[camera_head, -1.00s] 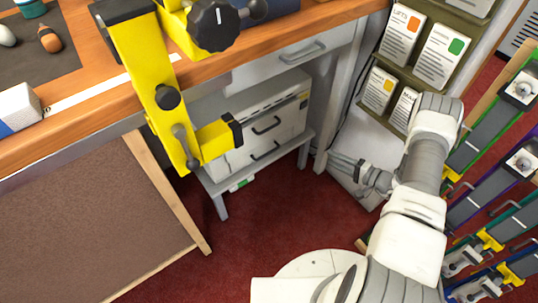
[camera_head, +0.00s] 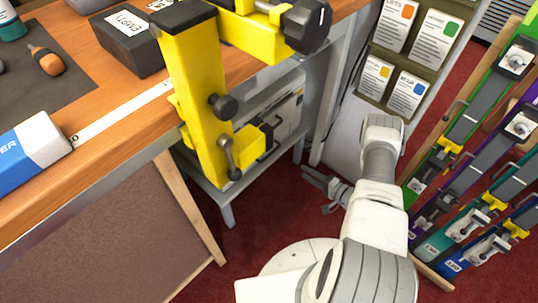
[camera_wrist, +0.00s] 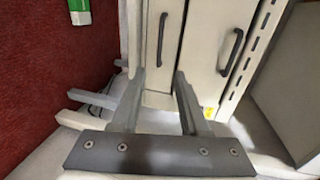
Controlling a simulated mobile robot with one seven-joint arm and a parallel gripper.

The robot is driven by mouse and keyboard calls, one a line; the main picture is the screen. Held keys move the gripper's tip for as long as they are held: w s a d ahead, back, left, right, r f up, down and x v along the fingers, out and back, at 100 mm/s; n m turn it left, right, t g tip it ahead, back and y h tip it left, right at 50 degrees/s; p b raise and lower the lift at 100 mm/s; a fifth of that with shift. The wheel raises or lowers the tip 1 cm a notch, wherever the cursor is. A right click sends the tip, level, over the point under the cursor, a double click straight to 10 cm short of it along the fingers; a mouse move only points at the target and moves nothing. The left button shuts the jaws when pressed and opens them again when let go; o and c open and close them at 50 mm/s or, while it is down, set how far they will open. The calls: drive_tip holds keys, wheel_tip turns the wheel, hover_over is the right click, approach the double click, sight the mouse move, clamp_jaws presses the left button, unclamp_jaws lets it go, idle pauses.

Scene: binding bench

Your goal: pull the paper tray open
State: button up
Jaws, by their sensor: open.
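A pale grey two-drawer unit (camera_head: 290,112) stands on a low stand under the bench, partly hidden by the yellow clamp. The wrist view shows its two shut fronts side by side, with a dark handle (camera_wrist: 162,38) on the left one and another handle (camera_wrist: 231,52) on the right one. I cannot tell which front is the paper tray. My gripper (camera_head: 314,186) is low beside the unit in the head view. In the wrist view my gripper (camera_wrist: 159,72) is open and empty, its fingertips near the lower end of the left handle, apparently short of it.
The yellow clamp (camera_head: 195,85) hangs over the bench edge in front of the unit. A dark box marked EMPTY (camera_head: 128,42) sits on the wooden bench (camera_head: 105,95). A rack of coloured holders (camera_head: 480,190) stands right of my arm. Red carpet (camera_head: 255,210) is clear below.

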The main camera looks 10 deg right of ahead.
sight(272, 153)
drive_tip(key=shift+b+x, duration=2.5)
drive_tip(key=shift+x, duration=6.05)
drive_tip(key=shift+c, duration=0.2)
clamp_jaws()
